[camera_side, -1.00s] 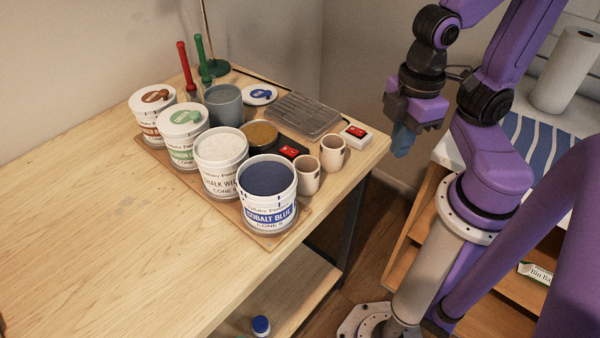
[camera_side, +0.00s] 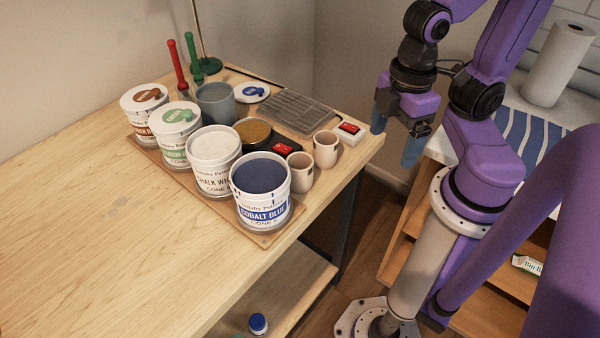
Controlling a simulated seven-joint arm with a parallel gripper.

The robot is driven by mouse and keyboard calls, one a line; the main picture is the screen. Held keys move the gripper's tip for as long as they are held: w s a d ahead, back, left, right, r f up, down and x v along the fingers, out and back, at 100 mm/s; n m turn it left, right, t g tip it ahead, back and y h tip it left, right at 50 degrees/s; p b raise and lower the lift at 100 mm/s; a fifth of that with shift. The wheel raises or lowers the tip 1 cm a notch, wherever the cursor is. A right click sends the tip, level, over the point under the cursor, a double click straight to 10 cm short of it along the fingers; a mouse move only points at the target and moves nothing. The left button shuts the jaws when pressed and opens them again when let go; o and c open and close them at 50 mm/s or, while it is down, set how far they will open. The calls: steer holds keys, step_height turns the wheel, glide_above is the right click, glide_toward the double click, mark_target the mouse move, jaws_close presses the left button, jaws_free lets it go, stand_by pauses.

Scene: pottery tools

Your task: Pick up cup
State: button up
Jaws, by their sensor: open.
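Two small beige cups stand upright close together near the right edge of the wooden table. One cup (camera_side: 300,173) is beside the cobalt blue bucket; the other cup (camera_side: 326,149) is a little farther back and to the right. My gripper (camera_side: 395,138) hangs to the right of the cups, past the table's edge, with its blue fingers pointing down. The fingers are spread apart and nothing shows between them. It touches neither cup.
Glaze buckets, including the cobalt blue one (camera_side: 262,200) and the chalk white one (camera_side: 214,172), stand on a wooden board left of the cups. A white box with a red top (camera_side: 350,133) and a grey ridged tray (camera_side: 290,112) lie behind. The table's front left is clear.

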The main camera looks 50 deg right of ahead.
step_height(320, 180, up, 6)
steer(key=n, duration=0.5)
glide_above(300, 163)
steer(key=s+a, duration=0.1)
steer(key=a, duration=0.1)
steer(key=shift+s+d+f, duration=0.1)
steer(key=shift+f, duration=4.15)
steer(key=shift+s+f, duration=0.1)
steer(key=shift+f, duration=4.1)
steer(key=c, duration=1.3)
steer(key=shift+o, duration=0.2)
steer(key=shift+r, duration=0.15)
